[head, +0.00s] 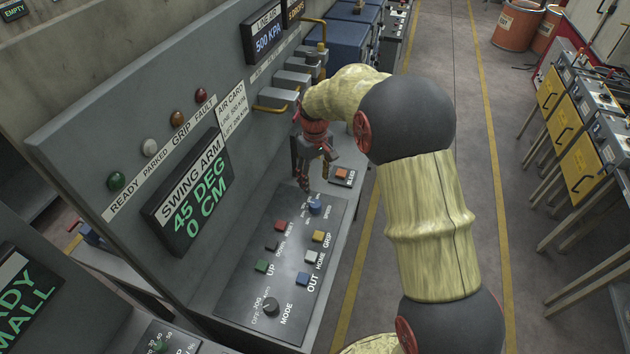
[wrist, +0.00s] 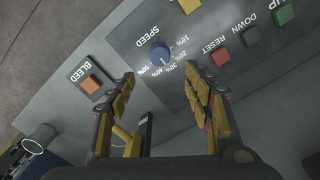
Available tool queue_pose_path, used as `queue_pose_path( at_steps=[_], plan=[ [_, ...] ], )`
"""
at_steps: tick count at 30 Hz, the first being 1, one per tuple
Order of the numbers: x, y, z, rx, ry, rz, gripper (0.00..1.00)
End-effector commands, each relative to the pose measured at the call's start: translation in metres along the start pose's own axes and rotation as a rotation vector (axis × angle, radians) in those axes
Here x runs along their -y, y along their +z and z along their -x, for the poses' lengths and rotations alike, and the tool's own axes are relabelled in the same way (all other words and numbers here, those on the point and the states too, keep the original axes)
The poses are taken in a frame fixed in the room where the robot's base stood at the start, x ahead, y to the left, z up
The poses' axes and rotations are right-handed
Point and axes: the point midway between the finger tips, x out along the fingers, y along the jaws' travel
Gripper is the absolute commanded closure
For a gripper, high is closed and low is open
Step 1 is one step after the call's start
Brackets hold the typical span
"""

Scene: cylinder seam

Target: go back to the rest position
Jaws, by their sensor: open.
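My gripper (head: 315,172) hangs over the far end of the grey control panel (head: 240,303), close to the blue SPEED knob. In the wrist view my gripper (wrist: 160,95) shows two separated fingers with yellow pads and nothing between them. The blue SPEED knob (wrist: 160,53) lies beyond the fingertips, apart from them as far as I can tell. The orange BLEED button (wrist: 90,85) is left of the fingers. My arm reaches from the lower right of the head view and hides part of the panel's far side.
The SWING ARM display (head: 188,195) reads 45 DEG and 0 CM. Yellow-handled valves (head: 275,105) project from the upright panel near my wrist. The aisle floor (head: 440,60) is clear. Yellow-fronted cabinets (head: 580,155) stand right, orange drums (head: 518,25) at the back.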

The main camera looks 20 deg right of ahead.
Motion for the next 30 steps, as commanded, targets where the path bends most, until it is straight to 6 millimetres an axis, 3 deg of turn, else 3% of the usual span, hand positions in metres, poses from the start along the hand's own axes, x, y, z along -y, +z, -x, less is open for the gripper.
queue_pose_path(
  at_steps=[14,19,30],
  plan=[
    [0.000,-0.001,0.000,-0.003,0.001,-0.041,0.49],
    [0.015,0.038,-0.019,0.059,-0.018,-0.127,0.49],
    [0.050,0.130,0.041,0.012,-0.003,-0.265,0.49]
  ],
)
